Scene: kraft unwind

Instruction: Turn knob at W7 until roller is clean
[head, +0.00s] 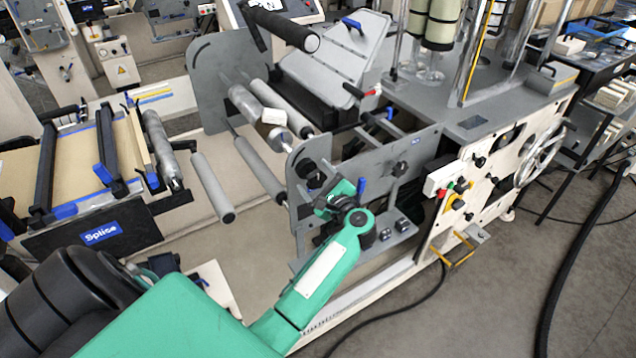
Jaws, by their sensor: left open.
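My left arm, green, reaches from the bottom left to the grey side plate (420,152) of the machine in the head view. My left gripper (326,192) is open at the plate's near left end, close to a dark round knob (308,170). I cannot tell whether it touches the knob, and no W7 label is readable. Several rollers lie behind the plate: a shiny metal one (244,101) with a whitish piece (274,117) at its end, and grey ones (260,168). Whether any roller is clean is too small to tell. My right gripper is not in view.
A blue lever (361,186) stands just right of my gripper. A cream control panel (490,165) with buttons and a handwheel (541,155) is farther right. The splice table (75,165) is at left. Open floor (480,310) lies at lower right, crossed by black cables.

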